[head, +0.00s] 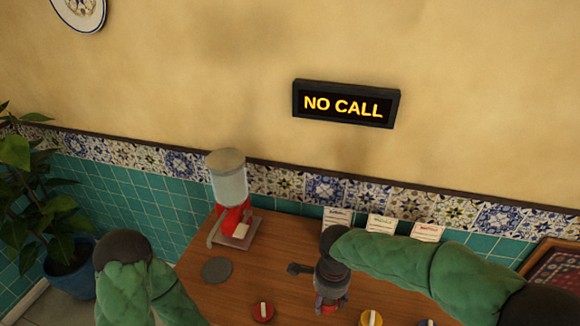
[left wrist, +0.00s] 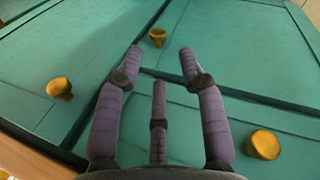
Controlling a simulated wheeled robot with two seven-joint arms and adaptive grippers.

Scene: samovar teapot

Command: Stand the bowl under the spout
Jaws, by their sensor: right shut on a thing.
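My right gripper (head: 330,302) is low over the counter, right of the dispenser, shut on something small. A bit of red shows at its fingertips; I cannot tell whether this is the bowl. No bowl shows clearly elsewhere. My left gripper (left wrist: 160,52) is open and empty, in front of teal cabinet doors with yellow knobs (left wrist: 158,36).
A flat grey disc (head: 216,270) lies on the counter in front of the dispenser. A dark handled object (head: 300,269) is beside my right gripper. Small cards (head: 380,226) stand along the back.

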